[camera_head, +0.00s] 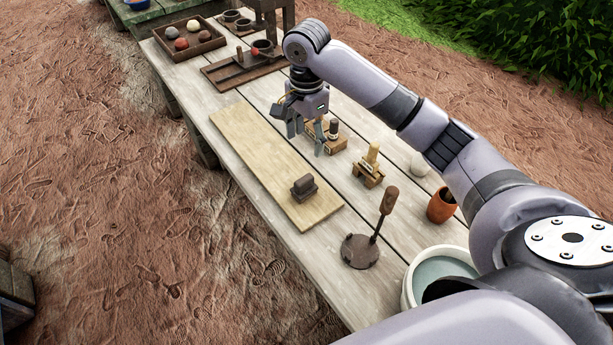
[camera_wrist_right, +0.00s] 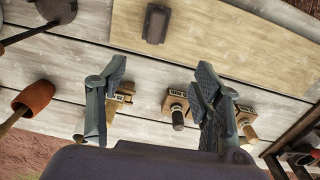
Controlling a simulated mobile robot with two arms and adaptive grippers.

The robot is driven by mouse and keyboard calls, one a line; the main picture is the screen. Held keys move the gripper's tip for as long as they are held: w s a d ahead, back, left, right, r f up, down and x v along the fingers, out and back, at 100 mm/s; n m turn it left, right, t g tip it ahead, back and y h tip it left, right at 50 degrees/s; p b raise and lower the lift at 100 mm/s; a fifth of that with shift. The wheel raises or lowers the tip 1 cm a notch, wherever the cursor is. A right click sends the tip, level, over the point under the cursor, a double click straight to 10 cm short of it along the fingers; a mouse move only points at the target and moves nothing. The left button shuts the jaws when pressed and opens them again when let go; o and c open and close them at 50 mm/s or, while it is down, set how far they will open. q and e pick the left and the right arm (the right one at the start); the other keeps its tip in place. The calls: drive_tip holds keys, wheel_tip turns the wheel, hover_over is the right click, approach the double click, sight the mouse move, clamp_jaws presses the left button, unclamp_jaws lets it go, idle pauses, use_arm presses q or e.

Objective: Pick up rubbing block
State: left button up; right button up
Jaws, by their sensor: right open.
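The rubbing block, which I take to be the small dark brown block with a raised grip (camera_head: 304,188), lies on the near end of a pale wooden board (camera_head: 245,137) on the table. It also shows at the top of the right wrist view (camera_wrist_right: 156,24), resting on the board (camera_wrist_right: 225,40). My right gripper (camera_head: 307,138) is open and empty, beyond the block, near the board's right edge and by the small wooden stands. In the right wrist view its two fingers (camera_wrist_right: 163,78) are spread apart, with the block ahead of them. My left gripper is not in view.
Small wooden stands with upright tools (camera_head: 368,172) are right of the board. A tray of balls (camera_head: 219,42) is at the far end.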

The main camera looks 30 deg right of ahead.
hover_over(304, 179)
drive_tip(key=f, duration=0.5)
drive_tip(key=shift+w+d+f+p, duration=0.15)
drive_tip(key=shift+d+p, duration=0.15)
drive_tip(key=shift+p, duration=0.05)
drive_tip(key=f, duration=0.3)
drive_tip(key=shift+w+d+f, duration=0.2)
drive_tip(key=shift+w+d, duration=0.05)
drive_tip(key=shift+w, duration=0.05)
drive_tip(key=shift+s+a+f+p, duration=0.15)
drive_tip(key=shift+f+p, duration=0.15)
drive_tip(key=shift+f, duration=0.55)
drive_tip(key=f, duration=0.3)
drive_tip(key=f+p, duration=0.1)
drive_tip(key=shift+s+a+f, duration=0.2)
drive_tip(key=shift+s+a, duration=0.1)
drive_tip(key=shift+a, duration=0.1)
drive_tip(key=shift+f, duration=0.25)
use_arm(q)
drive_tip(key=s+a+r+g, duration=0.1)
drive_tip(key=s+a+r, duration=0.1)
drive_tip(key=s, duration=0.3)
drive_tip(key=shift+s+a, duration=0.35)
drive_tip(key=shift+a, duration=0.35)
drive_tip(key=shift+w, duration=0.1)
use_arm(e)
drive_tip(key=shift+c, duration=0.2)
